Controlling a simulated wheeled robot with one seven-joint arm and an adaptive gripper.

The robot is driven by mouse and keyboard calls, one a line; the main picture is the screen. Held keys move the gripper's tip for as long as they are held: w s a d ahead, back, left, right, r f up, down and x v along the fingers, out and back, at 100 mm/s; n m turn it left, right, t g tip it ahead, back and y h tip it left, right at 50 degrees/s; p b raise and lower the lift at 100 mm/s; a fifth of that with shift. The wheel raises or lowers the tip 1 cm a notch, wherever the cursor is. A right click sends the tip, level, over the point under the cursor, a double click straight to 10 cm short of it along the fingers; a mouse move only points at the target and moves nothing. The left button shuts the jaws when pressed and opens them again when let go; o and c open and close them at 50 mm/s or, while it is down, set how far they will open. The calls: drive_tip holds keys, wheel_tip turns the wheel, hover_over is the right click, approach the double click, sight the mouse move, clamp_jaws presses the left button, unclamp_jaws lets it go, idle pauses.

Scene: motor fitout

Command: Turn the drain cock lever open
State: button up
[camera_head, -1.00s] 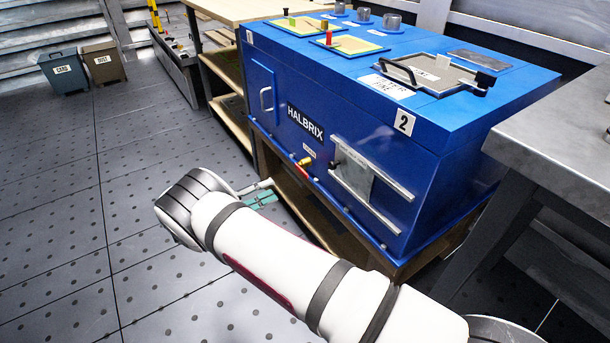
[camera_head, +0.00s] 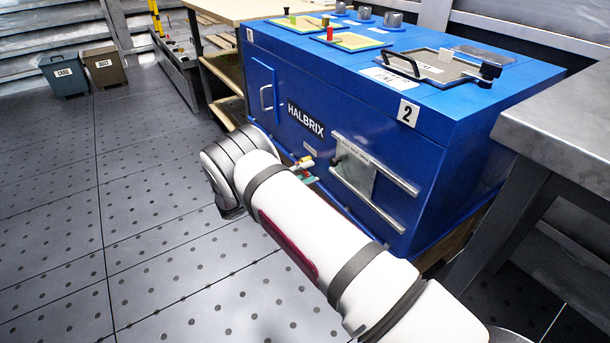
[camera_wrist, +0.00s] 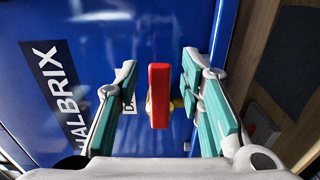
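The drain cock's red lever (camera_wrist: 159,96) is in the wrist view, between the two fingers of my gripper (camera_wrist: 160,100). A bit of its brass body (camera_wrist: 177,103) shows behind the lever. My gripper is open, with its teal finger pads on either side of the lever and a visible gap on each side. In the head view my arm covers most of the gripper (camera_head: 305,170); a light fingertip and teal parts show by the front of the blue HALBRIX machine (camera_head: 400,150).
A grey metal table (camera_head: 560,125) stands at the right. Two bins (camera_head: 65,75) stand far left. The floor at left is clear.

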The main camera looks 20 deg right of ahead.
clamp_jaws()
drive_tip(key=shift+r+n, duration=0.15)
drive_tip(key=shift+n, duration=0.15)
drive_tip(key=n, duration=0.1)
drive_tip(key=r+n+p, duration=0.1)
drive_tip(key=n, duration=0.1)
drive_tip(key=shift+w+r+p, duration=0.15)
drive_tip(key=shift+r+p, duration=0.05)
drive_tip(key=shift+p, duration=0.1)
drive_tip(key=n, duration=0.2)
drive_tip(key=r+n+p, duration=0.1)
drive_tip(key=n, duration=0.1)
drive_tip(key=shift+w+a+r, duration=0.1)
drive_tip(key=shift+w+a, duration=0.05)
drive_tip(key=shift+w, duration=0.2)
drive_tip(key=n, duration=0.1)
drive_tip(key=w+n, duration=0.1)
drive_tip(key=n, duration=0.1)
drive_tip(key=r+n, duration=0.1)
drive_tip(key=n, duration=0.1)
drive_tip(key=shift+w+a, duration=0.25)
drive_tip(key=shift+w+a+r+n, duration=0.1)
drive_tip(key=shift+w+n, duration=0.2)
drive_tip(key=shift+n, duration=0.6)
drive_tip(key=shift+w+a+r+n, duration=0.1)
drive_tip(key=shift+w+n, duration=0.2)
drive_tip(key=shift+n, duration=0.6)
drive_tip(key=shift+w+a+r+n, duration=0.1)
drive_tip(key=shift+w+n, duration=0.2)
drive_tip(key=shift+n, duration=0.6)
